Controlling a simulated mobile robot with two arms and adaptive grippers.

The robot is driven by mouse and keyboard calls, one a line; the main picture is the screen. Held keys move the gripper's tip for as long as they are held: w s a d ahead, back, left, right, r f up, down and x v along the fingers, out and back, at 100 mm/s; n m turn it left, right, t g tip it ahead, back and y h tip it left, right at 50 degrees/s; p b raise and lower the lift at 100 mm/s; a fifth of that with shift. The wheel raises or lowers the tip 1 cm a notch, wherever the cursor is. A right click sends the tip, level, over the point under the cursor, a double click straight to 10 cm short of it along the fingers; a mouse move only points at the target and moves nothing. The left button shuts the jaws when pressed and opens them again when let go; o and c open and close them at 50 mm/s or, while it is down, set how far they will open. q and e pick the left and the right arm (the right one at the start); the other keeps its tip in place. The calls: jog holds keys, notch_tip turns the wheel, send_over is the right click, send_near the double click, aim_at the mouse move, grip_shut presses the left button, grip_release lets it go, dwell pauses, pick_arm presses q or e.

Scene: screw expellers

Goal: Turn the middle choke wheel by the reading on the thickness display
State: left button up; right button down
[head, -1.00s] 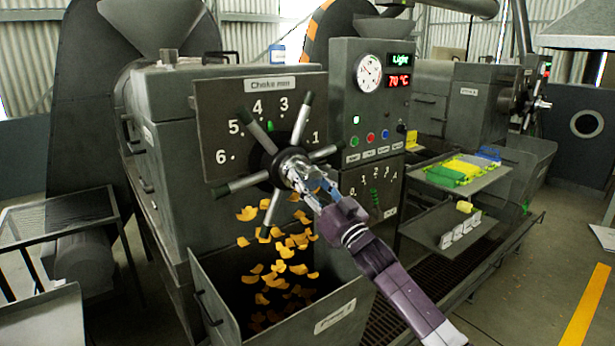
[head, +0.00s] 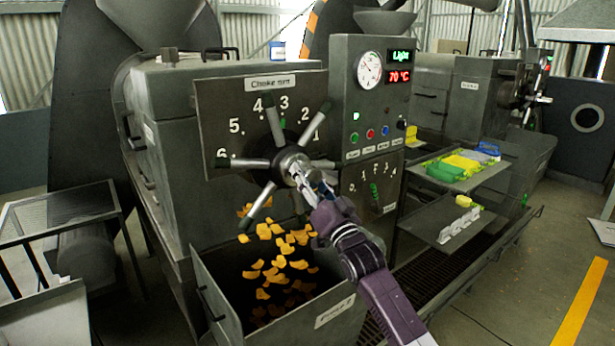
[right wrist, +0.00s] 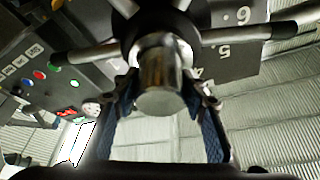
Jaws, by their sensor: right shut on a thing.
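The dark multi-spoked choke wheel (head: 257,163) is on the front plate of the near press, under a "Choke mm" label and a dial numbered 1 to 6. A green mark (head: 282,123) shows just below the 3. My right gripper (head: 297,174) is shut on the wheel's metal hub. In the right wrist view the hub (right wrist: 162,88) is between the two fingers. The upper green display (head: 402,56) on the control box reads "Light". The red display (head: 398,77) below reads 70 °C. My left gripper is not in view.
Orange flakes (head: 278,262) fall into an open bin (head: 336,310) below the wheel. A round gauge (head: 369,69) and several buttons are on the control box. A tray (head: 490,172) with green and yellow items is to the right. Another press (head: 463,112) stands behind it.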

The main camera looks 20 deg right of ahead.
jog(key=c, duration=1.2)
grip_release()
jog(key=shift+s+f, duration=0.1)
jog(key=v, duration=1.2)
jog(key=shift+a+f, duration=0.1)
jog(key=shift+f, duration=0.05)
